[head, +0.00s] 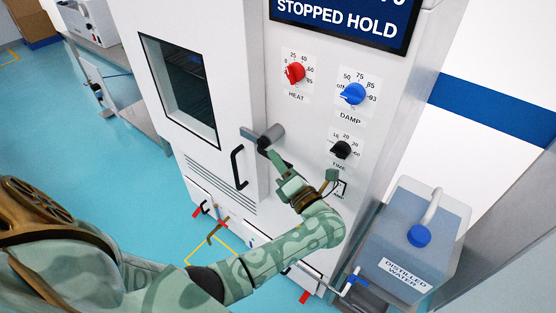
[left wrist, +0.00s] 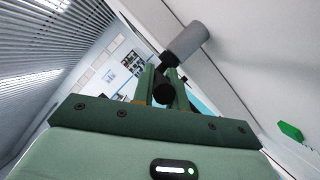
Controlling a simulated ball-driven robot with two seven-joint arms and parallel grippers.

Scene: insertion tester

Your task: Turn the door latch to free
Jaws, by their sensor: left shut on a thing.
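The door latch (head: 273,134) is a grey cylinder with a lever ending in a black knob, at the right edge of the white chamber door. My left gripper (head: 267,150) reaches up to it from below right and is shut on the latch's black knob. In the left wrist view the grey latch body (left wrist: 187,40) stands above the fingers, and the black knob sits between the fingertips of my left gripper (left wrist: 163,88). The fingers hide part of the knob in the head view. My right gripper is not in view.
A black door handle (head: 238,167) is just left of the latch, below a dark window (head: 180,88). Red HEAT (head: 295,72), blue DAMP (head: 353,94) and black TIME (head: 341,150) knobs are on the panel to the right. A distilled water jug (head: 410,245) stands at lower right.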

